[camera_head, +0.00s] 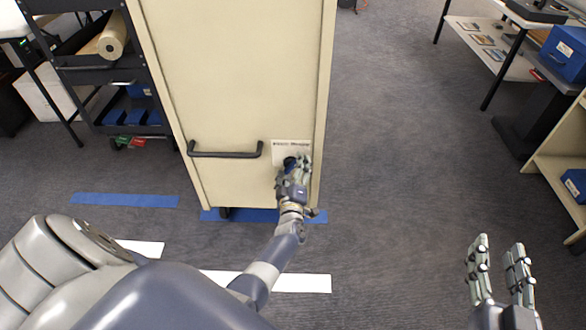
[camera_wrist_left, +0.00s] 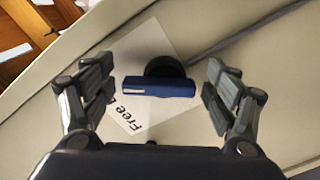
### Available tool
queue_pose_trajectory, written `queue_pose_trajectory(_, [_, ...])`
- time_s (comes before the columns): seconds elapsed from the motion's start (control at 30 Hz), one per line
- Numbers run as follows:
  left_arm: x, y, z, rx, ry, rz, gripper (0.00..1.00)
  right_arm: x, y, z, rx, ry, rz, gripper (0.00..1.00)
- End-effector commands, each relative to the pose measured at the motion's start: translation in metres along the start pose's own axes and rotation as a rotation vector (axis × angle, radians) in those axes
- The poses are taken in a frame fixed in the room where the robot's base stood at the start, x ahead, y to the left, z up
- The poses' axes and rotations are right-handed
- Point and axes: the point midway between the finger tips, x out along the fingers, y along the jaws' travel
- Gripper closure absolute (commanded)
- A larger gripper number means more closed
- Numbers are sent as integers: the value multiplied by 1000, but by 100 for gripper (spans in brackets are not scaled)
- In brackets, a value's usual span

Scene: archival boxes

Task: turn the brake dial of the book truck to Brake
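The book truck (camera_head: 235,85) is a tall cream cabinet with a black handle (camera_head: 225,153) on its near end panel. Its brake dial, a blue bar on a black round base, sits on a white label; the dial (camera_wrist_left: 158,87) lies between the fingers of my left gripper (camera_wrist_left: 160,88) in the left wrist view. The fingers are open, apart from the dial on both sides. The label (camera_wrist_left: 135,115) reads "Free" and the rest is covered. In the head view my left gripper (camera_head: 294,168) hides most of the dial. My right gripper (camera_head: 497,248) is open and empty over the floor at lower right.
A black cart (camera_head: 95,75) with blue boxes stands left of the truck. Blue tape (camera_head: 125,200) and white tape (camera_head: 300,283) mark the floor. A shelf (camera_head: 560,150) and tables stand at right. The carpet between truck and shelf is clear.

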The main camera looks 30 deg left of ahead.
Motion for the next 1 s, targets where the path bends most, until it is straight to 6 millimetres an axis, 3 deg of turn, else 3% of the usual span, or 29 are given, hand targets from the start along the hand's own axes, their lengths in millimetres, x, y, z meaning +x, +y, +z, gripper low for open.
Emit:
queue_pose_trajectory(0.27, [-4,0,0,-2,1,0,20,0,0,0,0,1,-1,60])
queue_pose_trajectory(0.7, [-64,0,1,-1,-1,-1,20,0,0,0,0,1,-1,60])
queue_pose_trajectory(1.0, [-75,0,0,-1,1,1,20,0,0,0,0,1,0,60])
